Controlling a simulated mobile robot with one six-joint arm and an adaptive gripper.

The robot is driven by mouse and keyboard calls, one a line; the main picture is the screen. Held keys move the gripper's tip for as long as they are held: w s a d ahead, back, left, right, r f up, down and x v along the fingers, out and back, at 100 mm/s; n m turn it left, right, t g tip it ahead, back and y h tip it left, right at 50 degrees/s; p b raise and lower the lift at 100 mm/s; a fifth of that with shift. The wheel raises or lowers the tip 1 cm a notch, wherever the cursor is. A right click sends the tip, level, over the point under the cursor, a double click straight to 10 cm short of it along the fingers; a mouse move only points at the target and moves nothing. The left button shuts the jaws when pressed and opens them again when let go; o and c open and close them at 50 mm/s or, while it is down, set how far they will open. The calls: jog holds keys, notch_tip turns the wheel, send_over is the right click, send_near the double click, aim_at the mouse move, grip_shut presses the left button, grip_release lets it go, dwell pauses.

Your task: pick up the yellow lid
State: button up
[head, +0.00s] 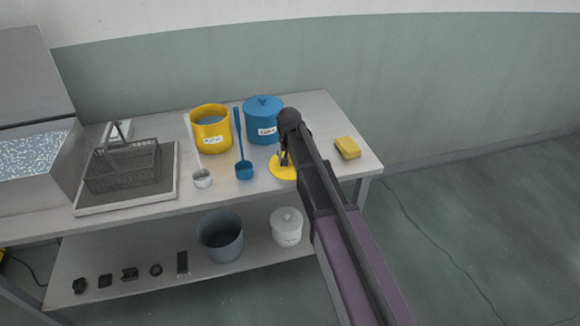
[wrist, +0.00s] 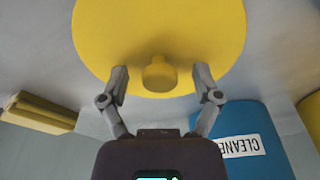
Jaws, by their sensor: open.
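The yellow lid (head: 281,172) lies flat on the upper table top, partly hidden behind my arm in the head view. In the wrist view the lid (wrist: 160,30) is a large yellow disc with a round knob (wrist: 159,74) at its centre. My gripper (wrist: 161,78) is open, with one finger on each side of the knob and a gap to it on both sides. In the head view my gripper (head: 284,161) is over the lid. I cannot tell how far above the lid the fingertips are.
An open yellow pot (head: 222,134) and a lidded blue pot (head: 255,127) stand behind. A blue ladle (head: 243,168) and white ladle (head: 202,179) lie left, a yellow sponge (head: 347,148) right. A wire basket (head: 115,172) is farther left. The lower shelf holds a grey bucket (head: 221,247) and white pot (head: 287,232).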

dwell(0.4)
grip_shut()
jog(key=shift+r, duration=0.25)
notch_tip(320, 180, up, 2)
jog(key=p, duration=0.2)
jog(key=shift+r+p, duration=0.15)
jog(key=shift+p, duration=0.25)
jog(key=shift+s+d+r+p, duration=0.1)
jog(key=shift+s+r+p, duration=0.25)
jog(key=shift+r+p, duration=0.25)
jog(key=s+d+r+p, duration=0.1)
jog(key=s+d, duration=0.1)
jog(key=s, duration=1.3)
jog(key=shift+d, duration=0.4)
jog(key=shift+d, duration=0.1)
